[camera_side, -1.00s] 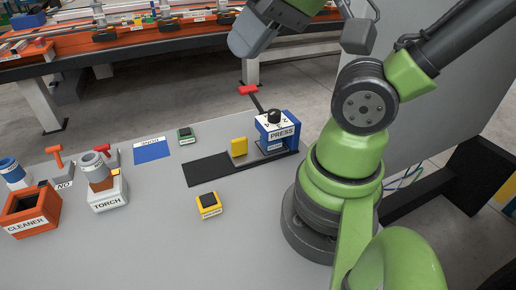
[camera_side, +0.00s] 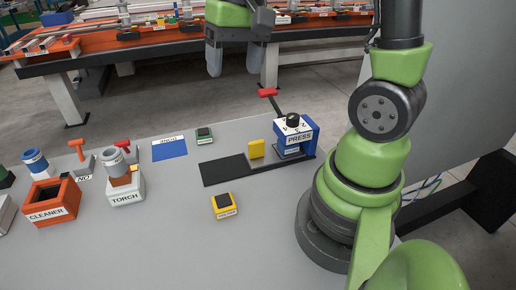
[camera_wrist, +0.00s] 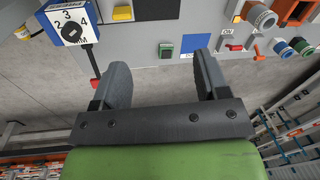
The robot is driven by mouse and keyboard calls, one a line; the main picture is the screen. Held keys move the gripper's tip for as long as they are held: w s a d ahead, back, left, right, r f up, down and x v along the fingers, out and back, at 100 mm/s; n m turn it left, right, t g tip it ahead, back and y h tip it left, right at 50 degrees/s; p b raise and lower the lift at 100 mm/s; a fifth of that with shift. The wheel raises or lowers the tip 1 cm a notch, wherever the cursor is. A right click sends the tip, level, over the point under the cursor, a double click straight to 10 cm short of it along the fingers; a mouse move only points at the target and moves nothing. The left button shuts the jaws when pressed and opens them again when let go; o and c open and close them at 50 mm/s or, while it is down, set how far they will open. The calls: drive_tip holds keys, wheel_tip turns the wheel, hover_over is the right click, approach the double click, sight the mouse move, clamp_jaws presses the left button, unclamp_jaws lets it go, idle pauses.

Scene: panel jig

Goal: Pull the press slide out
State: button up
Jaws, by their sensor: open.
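The blue press (camera_side: 297,138) stands on the grey table with a numbered white top, a black knob and a red-ended lever (camera_side: 268,92). A yellow upright tab (camera_side: 257,149), which looks like the slide's handle, stands at the press's left side over a long black base (camera_side: 222,172). My gripper (camera_side: 230,72) is open and empty, high above and behind the press, fingers down. In the wrist view my gripper (camera_wrist: 161,75) also shows parted fingers with nothing between them. There the press (camera_wrist: 70,24) is at upper left and the yellow tab (camera_wrist: 123,13) at the top edge.
A green-framed button (camera_side: 204,134) and a blue mat (camera_side: 170,148) lie left of the press. A yellow button box (camera_side: 224,206) is in front. The torch holder (camera_side: 125,187) and cleaner box (camera_side: 54,204) stand further left. Open table lies in front.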

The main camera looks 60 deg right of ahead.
drive_tip(key=w+d+f+m+g, duration=0.1)
drive_tip(key=w+d+f+g, duration=0.1)
drive_tip(key=d+f, duration=0.3)
drive_tip(key=m+g+y, duration=0.1)
drive_tip(key=g+y, duration=0.1)
hover_over(256, 141)
drive_tip(key=w+d, duration=0.2)
wheel_tip(256, 141, down, 9)
drive_tip(key=x, duration=0.9)
drive_tip(key=shift+s, duration=0.25)
drive_tip(key=shift+c, duration=0.2)
clamp_jaws()
drive_tip(key=w+a, duration=0.8)
drive_tip(key=shift+w+a, duration=0.1)
drive_tip(key=shift+w, duration=0.05)
drive_tip(key=shift+o, duration=0.2)
unclamp_jaws()
